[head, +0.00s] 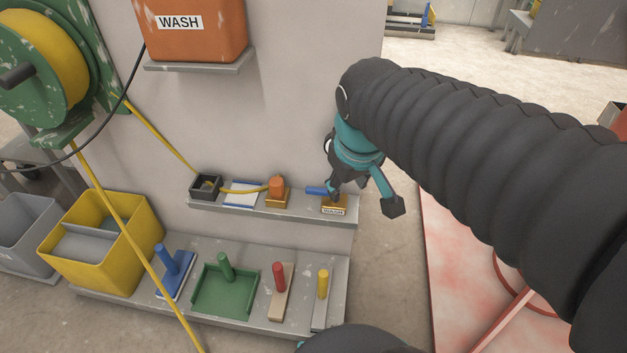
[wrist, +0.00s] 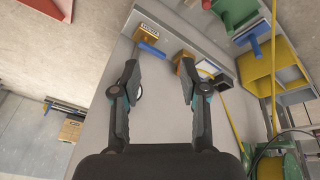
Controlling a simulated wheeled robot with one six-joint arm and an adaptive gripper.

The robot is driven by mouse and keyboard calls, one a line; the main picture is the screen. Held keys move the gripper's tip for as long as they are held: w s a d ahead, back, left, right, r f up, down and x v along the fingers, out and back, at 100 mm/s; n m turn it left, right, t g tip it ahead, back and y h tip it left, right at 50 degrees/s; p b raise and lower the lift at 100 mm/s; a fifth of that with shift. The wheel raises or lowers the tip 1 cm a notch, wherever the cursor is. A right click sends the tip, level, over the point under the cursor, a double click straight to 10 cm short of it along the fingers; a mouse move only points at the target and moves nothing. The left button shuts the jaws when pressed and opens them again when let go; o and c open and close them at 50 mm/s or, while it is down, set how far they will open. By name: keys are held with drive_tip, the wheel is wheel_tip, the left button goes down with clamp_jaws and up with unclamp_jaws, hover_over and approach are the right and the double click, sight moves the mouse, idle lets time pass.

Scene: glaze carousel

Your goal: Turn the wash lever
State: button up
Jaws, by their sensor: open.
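The lever is a blue handle (head: 316,190) on a brass-coloured block (head: 333,207) with a small label, at the right end of the narrow wall shelf. In the wrist view the blue handle (wrist: 151,50) lies just beyond my fingertips, nearer the left finger, with the labelled block (wrist: 146,32) above it. My gripper (head: 363,198) is open and empty at the shelf's right end, and one finger partly hides the lever in the head view. The open fingers also show in the wrist view (wrist: 159,68). I cannot tell whether a finger touches the handle.
An orange WASH tank (head: 196,30) hangs above. The narrow shelf (head: 235,209) also holds an orange fitting (head: 276,187) with a yellow hose and a black box (head: 205,186). Below, a bench (head: 225,318) carries several coloured upright handles. A green hose reel (head: 48,65) stands left.

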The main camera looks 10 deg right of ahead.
drive_tip(key=w+a+f+n+g+h, duration=0.1)
drive_tip(key=w+f+n+g, duration=0.3)
drive_tip(key=w, duration=0.7)
drive_tip(key=n+g+h+p, duration=0.1)
drive_tip(key=n+g+h, duration=0.15)
drive_tip(key=n, duration=0.45)
approach(316, 189)
drive_tip(key=f, duration=0.2)
drive_tip(key=shift+t, duration=0.45)
drive_tip(key=shift+s+d+x, duration=0.15)
drive_tip(key=shift+s+x, duration=0.05)
drive_tip(key=shift+x, duration=1.5)
drive_tip(key=shift+s+d+x, duration=0.15)
drive_tip(key=shift+s+x, duration=0.05)
drive_tip(key=shift+x, duration=1.5)
drive_tip(key=shift+r, duration=0.2)
clamp_jaws()
